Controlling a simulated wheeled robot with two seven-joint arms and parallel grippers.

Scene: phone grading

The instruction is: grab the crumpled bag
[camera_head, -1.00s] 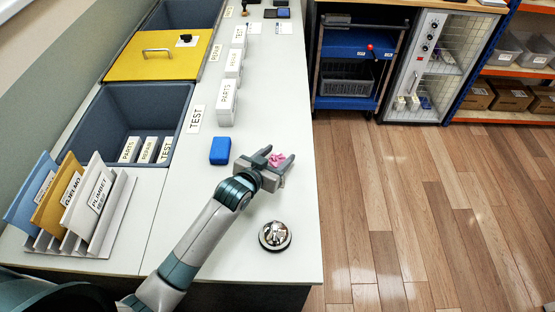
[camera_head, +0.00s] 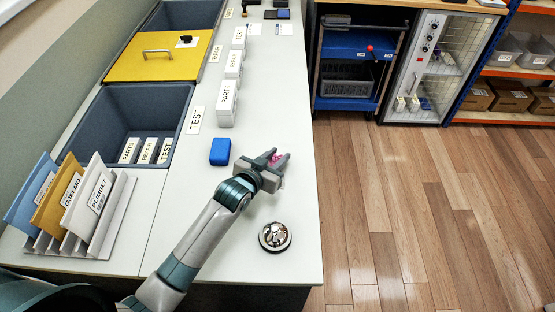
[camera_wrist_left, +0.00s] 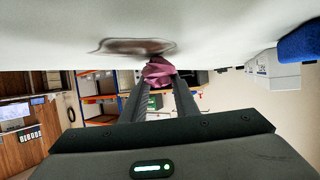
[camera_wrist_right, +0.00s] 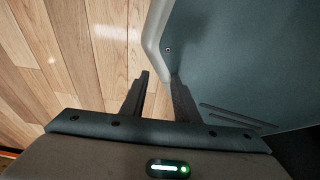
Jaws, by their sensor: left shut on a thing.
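The crumpled bag is a small pink wad (camera_head: 275,161) between the fingers of my left gripper (camera_head: 279,160), over the right edge of the white counter. In the left wrist view the bag (camera_wrist_left: 157,71) sits at the fingertips, with a finger on each side. My left gripper is shut on it, and the fingers hide part of it. I cannot tell how far it is above the counter. My right gripper (camera_wrist_right: 160,76) shows only in its own wrist view. Its fingers are apart with nothing between them, and wooden floor shows beyond.
A blue block (camera_head: 220,151) lies left of my left gripper, and a silver bell (camera_head: 275,237) stands nearer. White labelled boxes (camera_head: 228,103) line the counter (camera_head: 270,95) farther back. A file rack (camera_head: 120,225) and a grey bin (camera_head: 185,97) are at left. Open floor lies right.

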